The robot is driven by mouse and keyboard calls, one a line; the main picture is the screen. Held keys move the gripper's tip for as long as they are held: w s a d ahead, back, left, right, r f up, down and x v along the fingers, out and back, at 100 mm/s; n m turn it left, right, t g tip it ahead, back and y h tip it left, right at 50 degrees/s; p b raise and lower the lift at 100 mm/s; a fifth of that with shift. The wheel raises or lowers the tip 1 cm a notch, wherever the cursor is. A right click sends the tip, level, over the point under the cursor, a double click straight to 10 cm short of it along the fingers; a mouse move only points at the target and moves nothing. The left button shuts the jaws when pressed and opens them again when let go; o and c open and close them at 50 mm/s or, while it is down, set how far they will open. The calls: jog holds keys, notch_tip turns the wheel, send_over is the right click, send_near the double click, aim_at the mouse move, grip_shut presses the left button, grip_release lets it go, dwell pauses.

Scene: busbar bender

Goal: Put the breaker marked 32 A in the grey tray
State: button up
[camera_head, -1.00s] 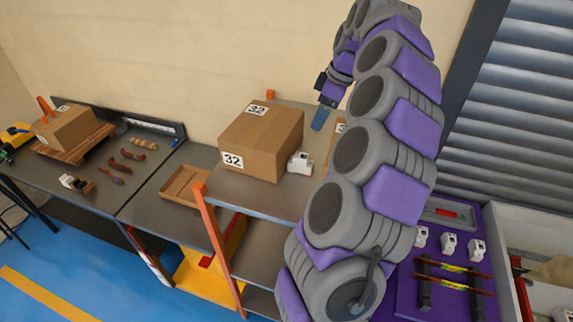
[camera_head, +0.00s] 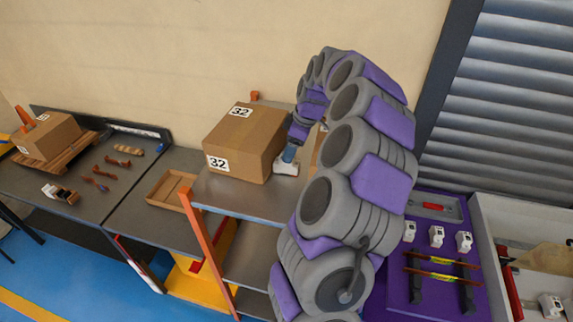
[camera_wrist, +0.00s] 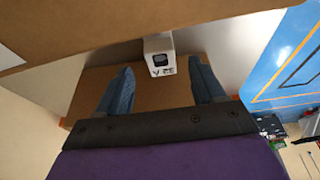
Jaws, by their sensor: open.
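The white breaker (camera_head: 286,169) stands on the shelf top right beside a cardboard box marked 32. In the wrist view the breaker (camera_wrist: 159,50) shows a dark square and a marking that looks like 32 upside down. My gripper (camera_head: 289,154) is at the breaker's top in the head view. In the wrist view its two blue fingers are apart, with the breaker between and just beyond their tips; contact cannot be told. A grey tray-like holder (camera_head: 418,207) with a red item lies on the purple panel at right.
The cardboard box (camera_head: 240,145) stands close left of my gripper. Several other white breakers (camera_head: 437,237) stand on the purple panel (camera_head: 385,290). A brown open tray (camera_head: 160,190) lies on the dark bench at left. A white bin (camera_head: 485,215) is at far right.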

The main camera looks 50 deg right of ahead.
jog(key=x, duration=0.4)
jog(key=shift+f, duration=0.2)
jog(key=c, duration=1.2)
notch_tip(320, 180, up, 18)
jog(key=shift+r, duration=0.1)
